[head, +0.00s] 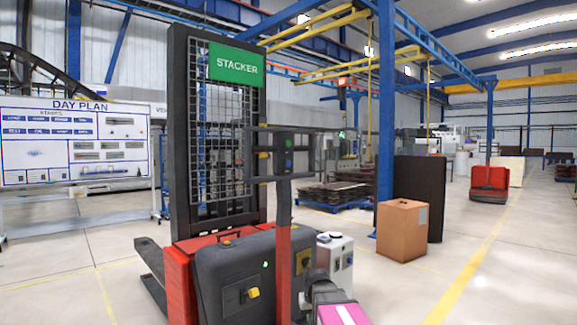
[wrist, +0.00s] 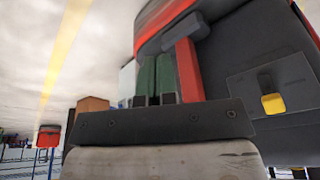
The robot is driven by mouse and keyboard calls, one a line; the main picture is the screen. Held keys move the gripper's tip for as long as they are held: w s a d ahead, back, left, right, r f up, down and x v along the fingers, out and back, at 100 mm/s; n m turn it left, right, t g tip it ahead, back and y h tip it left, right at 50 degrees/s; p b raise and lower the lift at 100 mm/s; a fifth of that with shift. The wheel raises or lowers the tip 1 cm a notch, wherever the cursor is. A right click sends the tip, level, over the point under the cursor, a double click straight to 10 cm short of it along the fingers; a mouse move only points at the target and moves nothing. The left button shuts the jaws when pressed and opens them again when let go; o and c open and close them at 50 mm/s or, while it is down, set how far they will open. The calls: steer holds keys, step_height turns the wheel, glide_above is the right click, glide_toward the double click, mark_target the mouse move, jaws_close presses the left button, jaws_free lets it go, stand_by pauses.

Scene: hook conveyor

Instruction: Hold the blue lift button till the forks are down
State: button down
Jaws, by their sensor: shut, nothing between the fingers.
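The stacker has a dark mast with a green STACKER sign and a red and dark grey body (head: 240,268). Its control post carries a dark control head (head: 287,152) with small coloured buttons; the blue button (head: 289,142) looks like the upper spot. The forks (head: 150,272) show at the left, low over the floor; I cannot tell whether they touch it. In the upside-down wrist view, my gripper (wrist: 156,58) is shut, its green fingers together and empty, beside a red part of the stacker (wrist: 189,70). The blue button does not show there, and contact cannot be told.
A yellow knob (head: 251,293) sits on the stacker's side and a knob also shows in the wrist view (wrist: 273,103). A cardboard box (head: 403,229) stands right, by a blue post (head: 385,120). A red truck (head: 489,184) is farther back.

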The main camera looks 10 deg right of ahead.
mark_target(288, 163)
steer(key=w+r+t, duration=0.2)
steer(key=w+r, duration=0.6)
steer(key=r, duration=0.4)
steer(key=w+d+r+t, duration=0.1)
steer(key=w+r+t, duration=0.1)
steer(key=r, duration=1.1)
steer(key=w+r+t, duration=0.1)
steer(key=w+r, duration=0.3)
steer(key=r, duration=1)
steer(key=w+d+r+n+t, duration=0.1)
steer(key=w+r+t, duration=0.1)
steer(key=r, duration=1.1)
steer(key=shift+w+d+r+t+y, duration=0.3)
steer(key=shift+w+r, duration=0.05)
steer(key=shift+w, duration=0.25)
steer(key=shift+w+a, duration=0.1)
steer(key=w+a, duration=0.5)
steer(key=w, duration=0.2)
steer(key=shift+w+a, duration=0.1)
steer(key=shift+w+a, duration=0.15)
steer(key=shift+w, duration=0.1)
